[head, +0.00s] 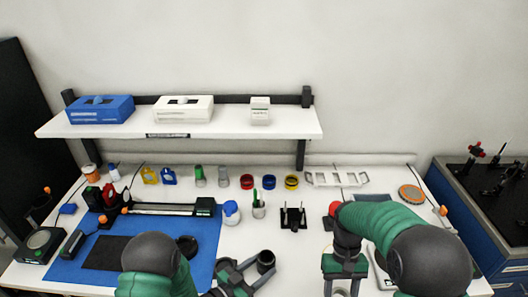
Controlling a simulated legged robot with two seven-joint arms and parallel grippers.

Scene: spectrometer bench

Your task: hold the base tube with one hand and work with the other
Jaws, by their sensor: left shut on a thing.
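A short black tube-like piece (266,259) with a round open end is at my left gripper (252,272), near the table's front edge. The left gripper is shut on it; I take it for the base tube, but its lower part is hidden. My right gripper (344,284) hangs at the bottom edge, right of the left one and apart from it. Its fingertips are cut off by the frame, so its opening does not show.
A blue mat (205,262) bears a black ring (186,246) and a long dark rail (160,209). Coloured rings, bottles and a black stand (293,219) line the back. A white shelf (230,125) overhangs. White table (300,250) shows between the arms.

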